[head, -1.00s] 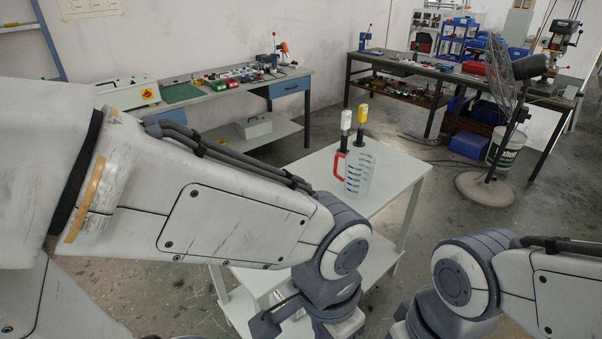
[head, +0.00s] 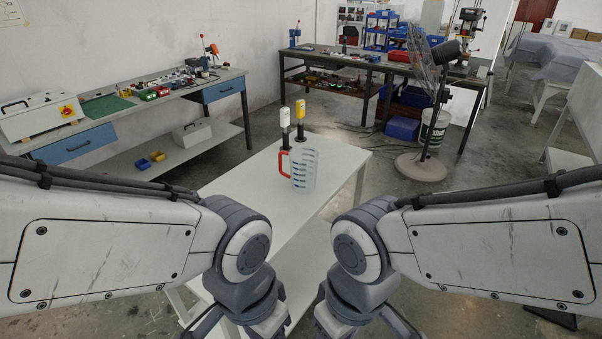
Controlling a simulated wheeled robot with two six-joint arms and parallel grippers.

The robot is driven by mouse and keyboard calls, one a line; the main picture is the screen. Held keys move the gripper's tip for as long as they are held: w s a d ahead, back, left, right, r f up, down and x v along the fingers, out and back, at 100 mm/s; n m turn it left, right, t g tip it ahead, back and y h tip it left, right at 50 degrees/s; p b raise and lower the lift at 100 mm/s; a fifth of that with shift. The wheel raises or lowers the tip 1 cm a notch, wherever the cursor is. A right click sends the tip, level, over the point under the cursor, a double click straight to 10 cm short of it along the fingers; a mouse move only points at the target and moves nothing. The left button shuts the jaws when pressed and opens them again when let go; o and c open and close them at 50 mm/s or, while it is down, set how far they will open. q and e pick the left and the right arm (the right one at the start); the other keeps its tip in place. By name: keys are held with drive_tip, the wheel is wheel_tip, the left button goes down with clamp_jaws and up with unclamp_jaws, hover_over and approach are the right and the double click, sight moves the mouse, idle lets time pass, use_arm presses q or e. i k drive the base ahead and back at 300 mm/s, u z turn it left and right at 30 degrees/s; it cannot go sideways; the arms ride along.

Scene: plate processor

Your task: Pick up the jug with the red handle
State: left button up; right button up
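The jug (head: 304,170) is clear with dark blue markings and stands upright on a white table (head: 256,200). Its red handle (head: 283,163) is on its left side. My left arm comes in from the left and my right arm from the right, both at the near edge of the table, well short of the jug. The fingers of both grippers are below the picture's bottom edge, so whether they hold anything is hidden.
A white-topped tool (head: 285,118) and a yellow-topped tool (head: 300,115) stand just behind the jug. The table is otherwise clear. A workbench (head: 150,105) is on the left, another (head: 380,65) at the back, and a standing fan (head: 428,95) on the right.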

sight(297, 169)
drive_tip(key=z, duration=1.15)
drive_tip(key=i, duration=3)
drive_tip(key=u, duration=3.5)
